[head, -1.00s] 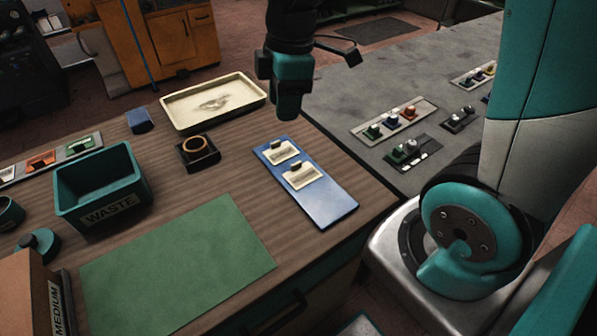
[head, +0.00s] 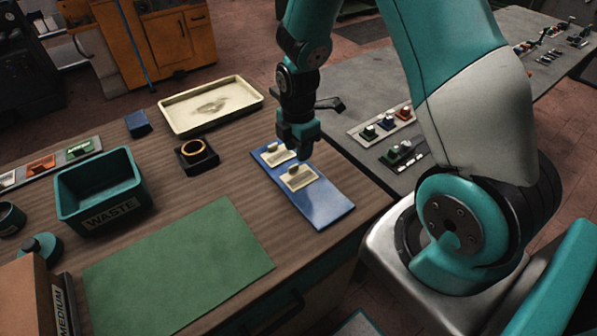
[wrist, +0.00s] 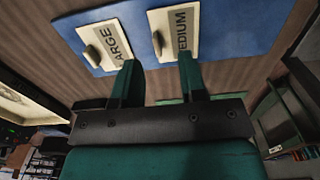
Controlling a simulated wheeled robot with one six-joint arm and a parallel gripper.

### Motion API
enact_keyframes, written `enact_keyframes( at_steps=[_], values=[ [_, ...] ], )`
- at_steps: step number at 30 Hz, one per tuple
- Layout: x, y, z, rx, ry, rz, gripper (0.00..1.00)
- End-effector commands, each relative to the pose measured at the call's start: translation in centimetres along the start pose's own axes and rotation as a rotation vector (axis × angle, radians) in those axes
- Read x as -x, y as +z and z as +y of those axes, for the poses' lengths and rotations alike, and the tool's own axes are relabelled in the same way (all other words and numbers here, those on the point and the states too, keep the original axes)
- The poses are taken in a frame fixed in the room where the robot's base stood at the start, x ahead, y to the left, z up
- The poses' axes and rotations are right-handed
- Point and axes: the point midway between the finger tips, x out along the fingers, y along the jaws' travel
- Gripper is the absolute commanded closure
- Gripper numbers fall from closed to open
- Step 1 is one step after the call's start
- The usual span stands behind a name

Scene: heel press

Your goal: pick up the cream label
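Two cream labels with raised knobs lie on a blue board on the wooden bench. The far cream label (head: 271,157) shows at the left in the wrist view, where the label (wrist: 115,38) ends in "ARGE". The near cream label (head: 301,181) shows at the right there, where the label (wrist: 181,17) reads "MEDIUM". The blue board (head: 322,211) extends toward the bench edge. My gripper (head: 296,150) is above the board, close to the labels. In the wrist view my gripper (wrist: 160,62) has its two fingers apart with nothing between them.
A cream tray (head: 247,97) and a dark block with a gold ring (head: 197,156) stand left of the board. A green bin marked WASTE (head: 110,214) and a green mat (head: 180,265) are farther left. A grey table (head: 350,77) with small knobbed parts lies behind right.

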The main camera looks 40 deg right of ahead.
Motion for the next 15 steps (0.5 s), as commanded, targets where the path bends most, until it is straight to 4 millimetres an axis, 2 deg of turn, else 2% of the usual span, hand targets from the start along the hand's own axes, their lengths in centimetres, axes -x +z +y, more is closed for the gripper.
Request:
enact_keyframes(
  at_steps=[5, 15],
  values=[
    [-1.1, 0.0, 0.1, 0.000, -0.002, 0.000, 0.62],
    [-5.1, 0.0, 0.5, 0.000, -0.002, 0.000, 0.62]
  ],
)
